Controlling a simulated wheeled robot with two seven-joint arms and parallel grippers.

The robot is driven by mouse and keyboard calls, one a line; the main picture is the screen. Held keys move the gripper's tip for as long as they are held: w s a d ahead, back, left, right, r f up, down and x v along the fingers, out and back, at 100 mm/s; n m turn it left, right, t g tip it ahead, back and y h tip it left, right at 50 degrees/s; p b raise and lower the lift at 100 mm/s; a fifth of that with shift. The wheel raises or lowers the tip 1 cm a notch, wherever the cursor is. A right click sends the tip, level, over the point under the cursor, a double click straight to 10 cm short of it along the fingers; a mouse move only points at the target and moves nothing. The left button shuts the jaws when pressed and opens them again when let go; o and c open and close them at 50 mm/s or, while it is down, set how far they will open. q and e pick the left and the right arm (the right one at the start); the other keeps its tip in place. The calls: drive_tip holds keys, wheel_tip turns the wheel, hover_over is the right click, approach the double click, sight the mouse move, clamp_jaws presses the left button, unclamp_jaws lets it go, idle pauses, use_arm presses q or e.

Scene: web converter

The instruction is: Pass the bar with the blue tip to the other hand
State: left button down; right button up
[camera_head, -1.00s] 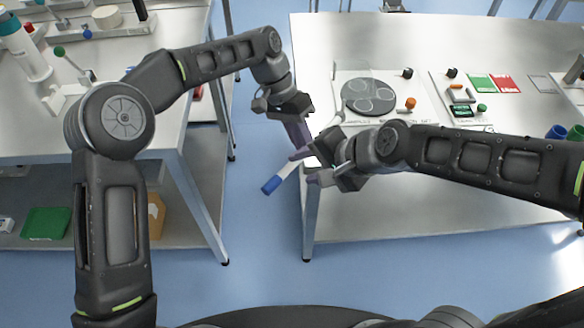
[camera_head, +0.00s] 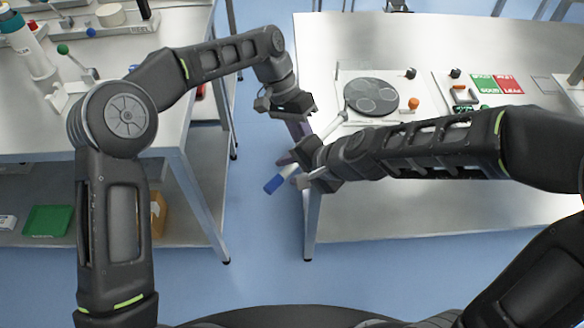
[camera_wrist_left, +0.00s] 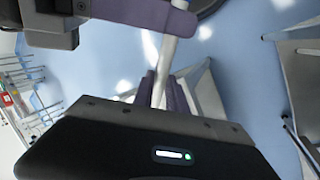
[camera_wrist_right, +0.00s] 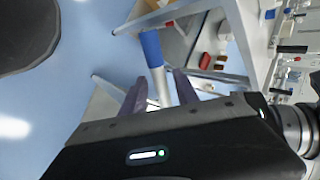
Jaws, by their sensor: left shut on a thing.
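The bar is white with a blue tip (camera_head: 273,184) that points down and left in the head view. Its white shaft (camera_wrist_left: 167,62) runs up from between the fingers of my left gripper (camera_wrist_left: 164,88), which is shut on it. My right gripper (camera_head: 294,170) is at the bar between the blue tip and the left gripper. In the right wrist view the fingers of the right gripper (camera_wrist_right: 160,90) are spread, with the white shaft (camera_wrist_right: 158,82) between them and the blue tip (camera_wrist_right: 151,46) beyond. Whether a right finger touches the bar I cannot tell.
The right table (camera_head: 400,215) lies under my right arm and carries a dark round plate (camera_head: 371,97) and an orange knob (camera_head: 413,103). The left table (camera_head: 120,100) stands beside my left arm. Open blue floor (camera_head: 255,235) lies between the tables.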

clamp_jaws()
idle(0.3)
use_arm(q)
drive_tip(key=c, duration=1.3)
unclamp_jaws()
drive_tip(key=shift+o, duration=0.2)
